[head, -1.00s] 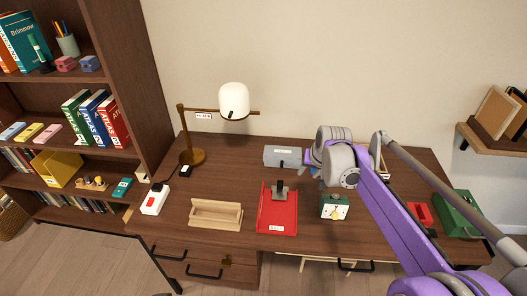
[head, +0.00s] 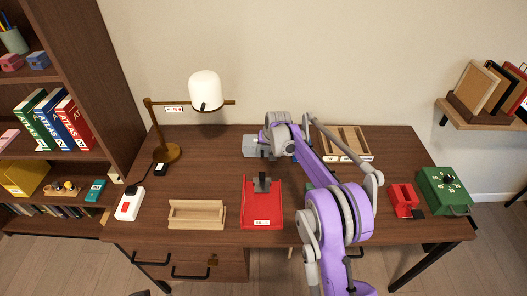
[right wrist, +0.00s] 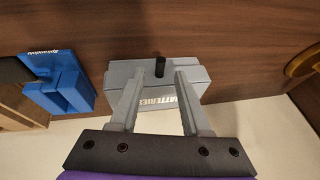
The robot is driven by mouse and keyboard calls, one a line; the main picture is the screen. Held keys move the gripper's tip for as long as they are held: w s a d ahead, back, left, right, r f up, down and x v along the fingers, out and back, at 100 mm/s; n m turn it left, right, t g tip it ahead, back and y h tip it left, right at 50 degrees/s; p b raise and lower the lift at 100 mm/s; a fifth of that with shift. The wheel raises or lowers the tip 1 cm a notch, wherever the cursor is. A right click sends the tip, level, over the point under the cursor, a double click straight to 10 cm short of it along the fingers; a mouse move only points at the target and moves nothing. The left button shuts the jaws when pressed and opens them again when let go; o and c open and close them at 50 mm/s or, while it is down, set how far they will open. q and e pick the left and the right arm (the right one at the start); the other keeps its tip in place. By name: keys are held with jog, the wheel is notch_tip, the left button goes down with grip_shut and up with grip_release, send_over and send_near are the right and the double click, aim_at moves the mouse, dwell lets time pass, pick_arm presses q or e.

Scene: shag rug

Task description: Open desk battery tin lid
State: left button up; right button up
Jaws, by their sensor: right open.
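The battery tin (head: 249,146) is a grey box at the back of the desk. In the head view my right gripper and arm hide its right part. Whether the fingers touch the tin I cannot tell. The lid looks closed. In the head view the right gripper (head: 266,152) is partly hidden by its own wrist. My left gripper is out of view.
A red tray (head: 262,212) and wooden holder (head: 196,215) stand in front. A lamp (head: 166,152) is left; a wooden tray (head: 360,141), red object (head: 404,200) and green box (head: 443,190) are right. A blue object (right wrist: 65,83) sits beside the tin in the wrist view.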

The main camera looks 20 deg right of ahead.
jog(key=shift+x, duration=0.95)
jog(key=shift+c, duration=0.3)
grip_shut()
dwell(0.5)
